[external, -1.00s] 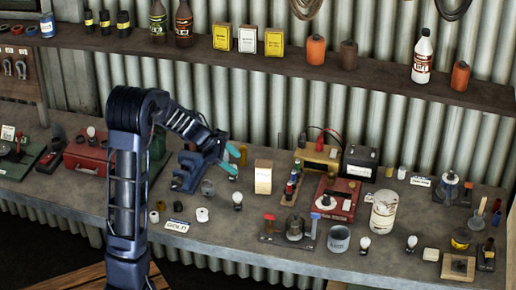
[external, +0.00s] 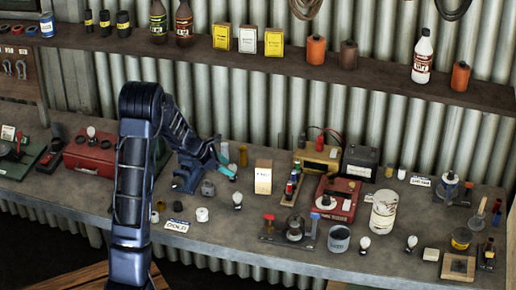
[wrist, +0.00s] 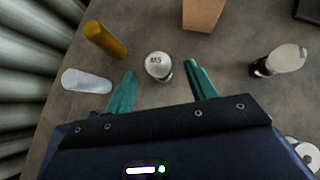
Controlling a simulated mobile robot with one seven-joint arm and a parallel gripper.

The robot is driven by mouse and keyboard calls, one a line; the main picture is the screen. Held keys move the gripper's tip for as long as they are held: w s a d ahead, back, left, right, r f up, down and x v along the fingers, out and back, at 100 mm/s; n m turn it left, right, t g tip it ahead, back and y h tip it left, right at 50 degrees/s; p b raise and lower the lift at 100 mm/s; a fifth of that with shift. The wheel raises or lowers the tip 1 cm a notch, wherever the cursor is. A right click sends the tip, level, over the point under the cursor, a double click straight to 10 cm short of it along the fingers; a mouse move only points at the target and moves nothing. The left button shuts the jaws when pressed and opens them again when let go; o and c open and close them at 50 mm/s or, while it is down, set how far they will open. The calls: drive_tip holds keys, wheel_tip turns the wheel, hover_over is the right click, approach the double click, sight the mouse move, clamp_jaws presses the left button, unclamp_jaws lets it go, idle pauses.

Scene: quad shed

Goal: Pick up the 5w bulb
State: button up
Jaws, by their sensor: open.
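A small round-topped bulb-like piece (wrist: 158,65) with a pale top and a glassy or metallic lower side stands on the bench in the wrist view. Its dark marking is too small to read surely. My gripper (wrist: 158,88) is open, with one teal finger on each side of the near part of this piece; contact is not visible. In the external view my gripper (external: 228,168) is low over the bench and hides the piece. A second bulb (wrist: 280,61) with a white top and dark base is to the right; it also shows in the external view (external: 237,198).
An amber cylinder (wrist: 106,40) and a clear-white cylinder (wrist: 86,81) are left of my fingers, towards the corrugated wall. A tan box (wrist: 203,12) is ahead. A white roll (wrist: 308,156) lies at lower right. More bulbs (external: 364,243) (external: 411,242) stand along the bench.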

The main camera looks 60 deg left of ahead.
sight(236, 171)
drive_tip(key=shift+x, duration=2.65)
drive_tip(key=shift+w+r, duration=0.1)
drive_tip(key=shift+c, duration=0.3)
drive_tip(key=c, duration=1)
